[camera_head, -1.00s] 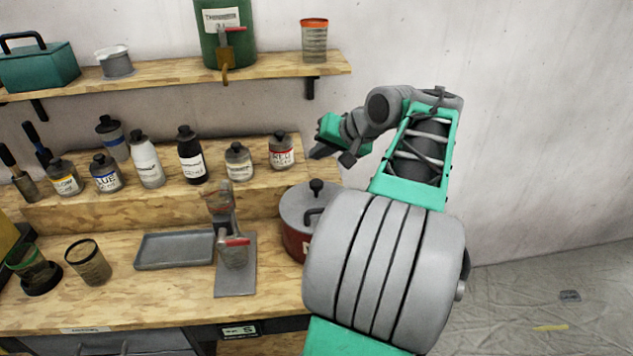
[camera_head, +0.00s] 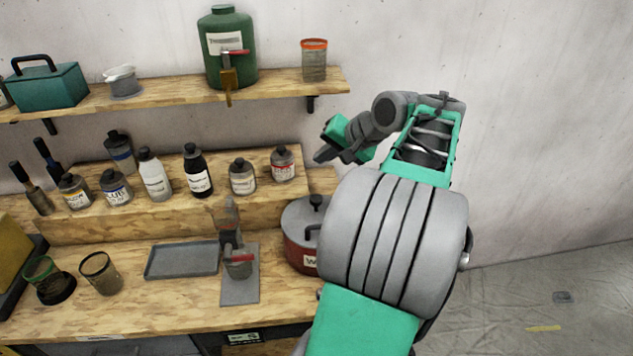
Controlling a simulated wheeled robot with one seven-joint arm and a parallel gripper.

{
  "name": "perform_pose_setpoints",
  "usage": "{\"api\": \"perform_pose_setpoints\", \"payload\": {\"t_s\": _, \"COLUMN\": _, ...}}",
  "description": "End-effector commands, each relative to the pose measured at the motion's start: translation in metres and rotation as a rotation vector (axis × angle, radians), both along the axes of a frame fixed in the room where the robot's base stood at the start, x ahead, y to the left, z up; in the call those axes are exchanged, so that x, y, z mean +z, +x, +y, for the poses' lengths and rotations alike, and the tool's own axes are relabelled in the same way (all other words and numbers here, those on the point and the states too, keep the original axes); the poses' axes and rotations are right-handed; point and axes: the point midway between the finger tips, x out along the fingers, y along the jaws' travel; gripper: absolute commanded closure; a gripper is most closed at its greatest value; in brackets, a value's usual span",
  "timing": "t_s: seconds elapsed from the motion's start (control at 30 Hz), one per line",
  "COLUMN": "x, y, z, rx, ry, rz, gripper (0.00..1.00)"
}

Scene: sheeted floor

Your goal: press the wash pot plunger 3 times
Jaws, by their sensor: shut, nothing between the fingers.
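The wash pot (camera_head: 298,256) is a dark red pot with a grey lid and a white label starting with "W". It stands at the right end of the bench, its right side hidden behind my arm. Its plunger (camera_head: 316,203) is a black knob on a short stem on top of the lid, standing up. A dark curved handle shows beside it on the lid. My gripper (camera_head: 322,156) is shut and empty, above the plunger and apart from it, pointing left and down.
Several small bottles (camera_head: 199,173) stand on a raised wooden step behind the bench. A grey press-like stand (camera_head: 240,290), a shallow tray (camera_head: 182,260) and a mesh cup (camera_head: 101,274) are left of the pot. The upper shelf (camera_head: 278,83) holds a green canister (camera_head: 227,48).

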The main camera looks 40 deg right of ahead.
Motion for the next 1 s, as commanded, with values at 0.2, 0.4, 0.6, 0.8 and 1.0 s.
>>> {"api": "perform_pose_setpoints", "payload": {"t_s": 0.2, "x": -0.0041, "y": 0.0015, "z": 0.0054, "rx": -0.35, "ry": 0.376, "rz": 0.031, "gripper": 1.0}}
{"api": "perform_pose_setpoints", "payload": {"t_s": 0.4, "x": -0.0034, "y": 0.0024, "z": 0.0077, "rx": -0.689, "ry": 0.725, "rz": 0.066, "gripper": 1.0}}
{"api": "perform_pose_setpoints", "payload": {"t_s": 0.6, "x": -0.003, "y": 0.0026, "z": 0.0077, "rx": -0.863, "ry": 0.9, "rz": 0.085, "gripper": 1.0}}
{"api": "perform_pose_setpoints", "payload": {"t_s": 0.8, "x": -0.003, "y": 0.0026, "z": 0.0077, "rx": -0.88, "ry": 0.917, "rz": 0.087, "gripper": 1.0}}
{"api": "perform_pose_setpoints", "payload": {"t_s": 1.0, "x": -0.005, "y": 0.0026, "z": 0.0077, "rx": -0.878, "ry": 0.915, "rz": 0.087, "gripper": 1.0}}
